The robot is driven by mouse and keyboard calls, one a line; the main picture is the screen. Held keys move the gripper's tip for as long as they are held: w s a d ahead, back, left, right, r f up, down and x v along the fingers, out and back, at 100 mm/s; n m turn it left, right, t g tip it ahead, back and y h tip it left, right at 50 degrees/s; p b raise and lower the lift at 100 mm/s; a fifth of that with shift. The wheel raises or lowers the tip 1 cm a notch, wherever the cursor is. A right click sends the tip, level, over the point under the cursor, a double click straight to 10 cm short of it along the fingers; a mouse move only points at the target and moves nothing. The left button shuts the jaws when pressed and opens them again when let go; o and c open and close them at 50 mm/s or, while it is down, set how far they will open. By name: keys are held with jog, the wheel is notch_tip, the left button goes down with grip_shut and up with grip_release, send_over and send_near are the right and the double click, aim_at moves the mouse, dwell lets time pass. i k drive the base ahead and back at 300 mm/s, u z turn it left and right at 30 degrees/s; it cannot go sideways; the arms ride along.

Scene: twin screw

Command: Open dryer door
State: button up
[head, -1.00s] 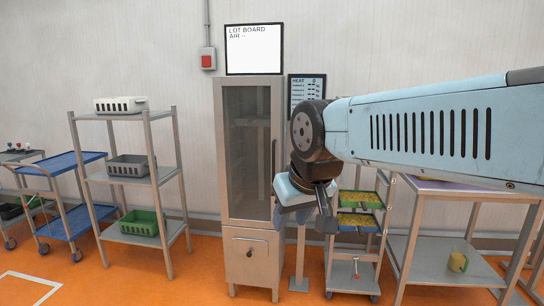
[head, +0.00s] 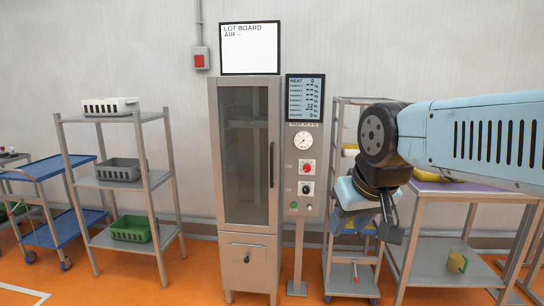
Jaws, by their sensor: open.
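The dryer is a tall steel cabinet (head: 216,210) in the middle of the head view. Its glass-panelled door (head: 242,160) is shut. A dark vertical handle (head: 272,164) stands on the door's right edge. A lower compartment with a small dark knob (head: 246,258) is below the door. My gripper (head: 386,225) hangs at the right, pointing down, with its dark fingers apart and nothing seen between them. It is well to the right of the handle and not touching the dryer.
A control panel (head: 303,160) with gauge and knobs stands on a post beside the dryer. A trolley (head: 350,268) is behind my gripper. A steel table (head: 440,274) is at right. A shelf rack (head: 122,185) with baskets is at left. Orange floor before the dryer is clear.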

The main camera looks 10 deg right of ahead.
aim_at(271, 226)
jog(key=z, duration=0.1)
jog(key=i, duration=1)
jog(key=u, duration=0.1)
